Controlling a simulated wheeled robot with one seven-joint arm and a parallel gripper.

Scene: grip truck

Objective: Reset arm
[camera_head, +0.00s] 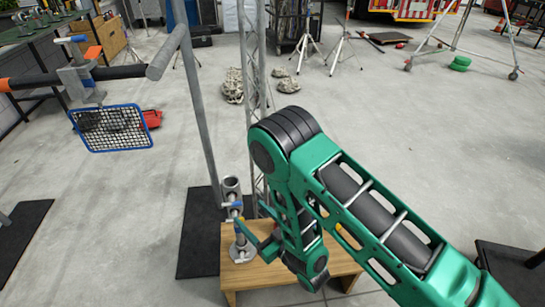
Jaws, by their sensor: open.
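My green and black arm reaches in from the lower right, bends at a black elbow and hangs down over a small wooden table (233,278). My gripper (252,222) is at the low end of the arm, with its green fingers apart and pointing left. It is beside a metal pipe clamp (232,192) on an upright stand with a round base plate (241,250) on the table. The fingers look empty. I cannot tell whether they touch the stand. My arm hides part of the table and some of the gripper.
A tall grey pole (201,110) and a metal truss (250,60) rise close left of my arm. A blue-framed grid light (112,128) hangs from a boom at left. A black mat (200,235) lies by the table. Tripods stand behind.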

